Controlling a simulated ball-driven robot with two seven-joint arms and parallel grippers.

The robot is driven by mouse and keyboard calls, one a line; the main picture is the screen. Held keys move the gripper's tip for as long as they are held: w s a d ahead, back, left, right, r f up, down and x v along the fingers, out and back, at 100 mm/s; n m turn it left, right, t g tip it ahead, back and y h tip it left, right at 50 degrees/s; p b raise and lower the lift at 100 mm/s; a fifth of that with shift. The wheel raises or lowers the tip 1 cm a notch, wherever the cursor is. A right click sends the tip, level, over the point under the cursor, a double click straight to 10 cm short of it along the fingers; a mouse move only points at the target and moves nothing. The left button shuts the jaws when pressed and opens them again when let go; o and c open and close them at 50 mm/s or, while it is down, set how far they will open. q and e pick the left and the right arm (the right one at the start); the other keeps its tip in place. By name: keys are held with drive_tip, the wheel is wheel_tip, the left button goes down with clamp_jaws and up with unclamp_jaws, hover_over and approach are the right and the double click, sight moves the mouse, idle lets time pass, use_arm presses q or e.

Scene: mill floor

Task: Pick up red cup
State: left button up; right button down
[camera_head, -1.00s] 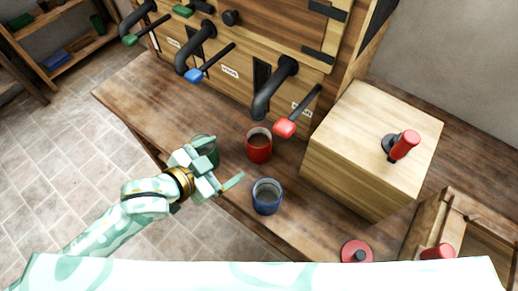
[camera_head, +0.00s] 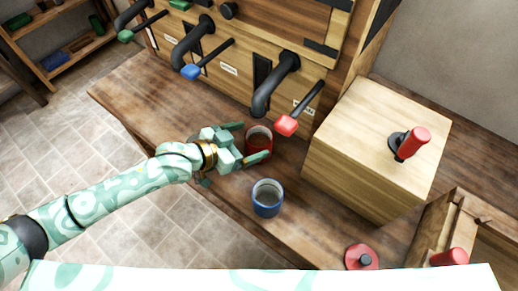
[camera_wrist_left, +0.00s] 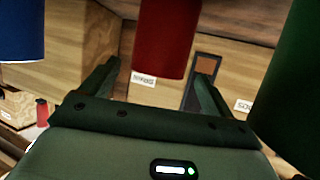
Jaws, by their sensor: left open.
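The red cup (camera_head: 258,134) stands upright on the wooden bench below the spout with the red handle. My left gripper (camera_head: 254,142) is open, with one finger on each side of the cup, and hides part of it. In the left wrist view the red cup (camera_wrist_left: 165,40) hangs into the picture between the two open fingers, with a gap on each side. Whether a finger touches it, I cannot tell. My right gripper does not show.
A blue cup (camera_head: 267,198) stands close to the red one, in front of it. A green cup (camera_wrist_left: 298,85) shows at the right in the wrist view; my gripper mostly hides it in the head view. A wooden box (camera_head: 370,150) stands to the right.

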sight(269, 134)
use_arm(q)
drive_tip(key=b+x, duration=0.2)
drive_tip(key=x, duration=0.2)
drive_tip(key=shift+w+d+f, duration=0.1)
drive_tip(key=shift+d+f, duration=0.2)
drive_tip(key=shift+w+d, duration=0.2)
drive_tip(key=shift+d, duration=0.1)
drive_tip(key=shift+c, duration=0.7)
drive_tip(key=c, duration=1.4)
drive_tip(key=shift+a+r, duration=0.1)
